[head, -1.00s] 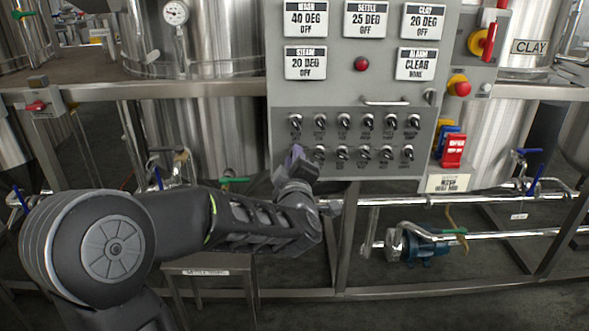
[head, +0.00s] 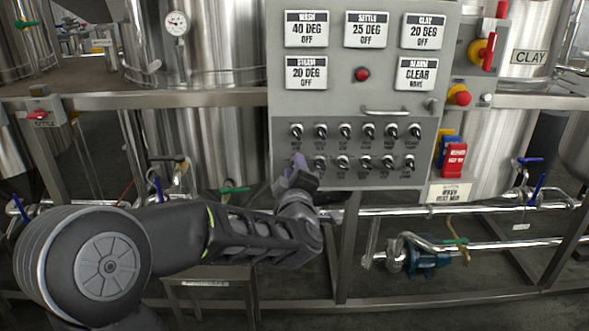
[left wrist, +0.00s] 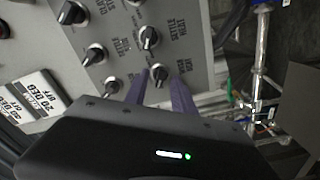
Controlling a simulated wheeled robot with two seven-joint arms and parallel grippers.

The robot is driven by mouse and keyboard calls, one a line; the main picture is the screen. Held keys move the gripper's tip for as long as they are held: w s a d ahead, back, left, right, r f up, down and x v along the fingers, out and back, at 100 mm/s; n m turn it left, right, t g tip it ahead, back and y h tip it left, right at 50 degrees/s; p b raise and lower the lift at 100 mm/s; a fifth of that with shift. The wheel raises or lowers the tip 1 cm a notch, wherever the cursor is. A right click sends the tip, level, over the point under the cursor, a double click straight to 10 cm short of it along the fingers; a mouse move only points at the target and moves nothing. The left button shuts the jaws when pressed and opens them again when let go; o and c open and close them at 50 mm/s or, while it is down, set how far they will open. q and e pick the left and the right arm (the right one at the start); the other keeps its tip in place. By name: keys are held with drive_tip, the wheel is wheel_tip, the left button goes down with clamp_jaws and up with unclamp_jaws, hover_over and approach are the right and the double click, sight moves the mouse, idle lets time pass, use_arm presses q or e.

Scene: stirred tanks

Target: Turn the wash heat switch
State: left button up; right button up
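My left gripper (head: 297,163) is at the left end of the lower row and partly hides the switch there. In the left wrist view my left gripper (left wrist: 160,76) has its two purple fingers apart. That lower-left switch (left wrist: 159,72) shows between the fingertips; I cannot tell whether they touch it. The upper-left switch (head: 296,131) stands clear above. My right gripper is not in view.
Above are display plates, including a wash plate (head: 307,29) reading 40 DEG OFF, and a red lamp (head: 362,74). A metal handle (head: 385,112) projects above the switches. Red tags (head: 453,160) hang at the right. Steel pipes and a blue pump (head: 428,260) are below.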

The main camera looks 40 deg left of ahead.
use_arm(q)
drive_tip(key=v, duration=0.7)
drive_tip(key=shift+s+d+p, duration=0.2)
drive_tip(key=shift+s+p, duration=0.1)
